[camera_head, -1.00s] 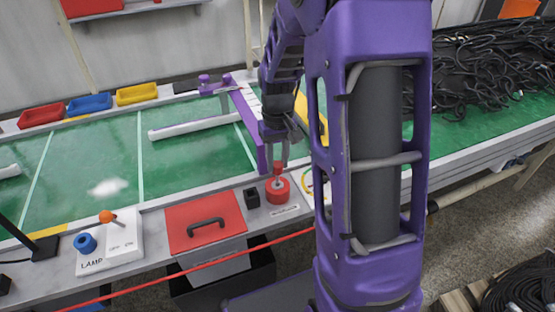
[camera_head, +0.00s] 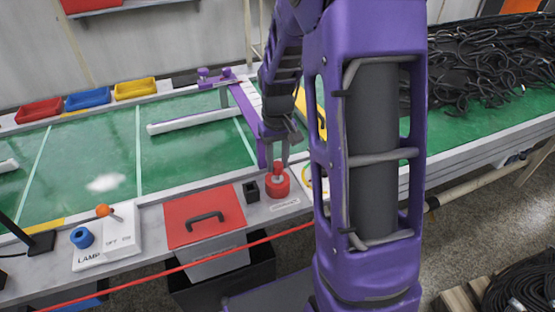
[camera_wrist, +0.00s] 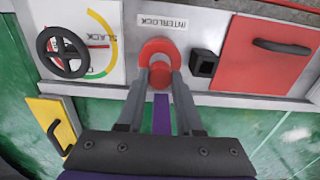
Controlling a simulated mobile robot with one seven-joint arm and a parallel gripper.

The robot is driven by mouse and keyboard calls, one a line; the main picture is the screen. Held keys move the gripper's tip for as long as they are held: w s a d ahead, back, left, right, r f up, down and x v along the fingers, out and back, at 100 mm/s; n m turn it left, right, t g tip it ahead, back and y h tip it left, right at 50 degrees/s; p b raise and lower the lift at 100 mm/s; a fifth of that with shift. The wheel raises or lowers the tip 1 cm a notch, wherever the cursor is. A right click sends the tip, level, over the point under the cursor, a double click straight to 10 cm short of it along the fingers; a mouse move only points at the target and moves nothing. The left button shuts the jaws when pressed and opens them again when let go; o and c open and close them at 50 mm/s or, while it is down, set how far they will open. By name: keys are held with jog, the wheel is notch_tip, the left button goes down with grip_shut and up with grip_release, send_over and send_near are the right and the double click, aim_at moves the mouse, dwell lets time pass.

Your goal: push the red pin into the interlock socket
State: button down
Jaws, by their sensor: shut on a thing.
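The red pin (camera_wrist: 160,78) is between the two fingers of my gripper (camera_wrist: 160,72), which is shut on it, in the wrist view. The pin stands about upright at the round red interlock socket (camera_wrist: 153,46), beside the INTERLOCK label. In the head view my gripper (camera_head: 278,158) holds the pin (camera_head: 277,167) from above, over the socket (camera_head: 277,187). The pin's red head is close to the socket's top. Its lower end is hidden, so I cannot tell how deep it sits.
A small black block (camera_head: 251,192) with an opening stands just left of the socket. A red panel with a handle (camera_head: 203,217) lies further left. A handwheel (camera_wrist: 62,50) is on the socket's other side. A red line crosses in front of the bench.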

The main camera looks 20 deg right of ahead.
aim_at(278, 164)
jog(key=shift+f+b, duration=0.5)
jog(key=shift+f, duration=0.6)
jog(key=c, duration=0.5)
grip_release()
jog(key=shift+r, duration=0.1)
notch_tip(278, 164, up, 17)
jog(key=p, duration=0.3)
jog(key=shift+r, duration=0.1)
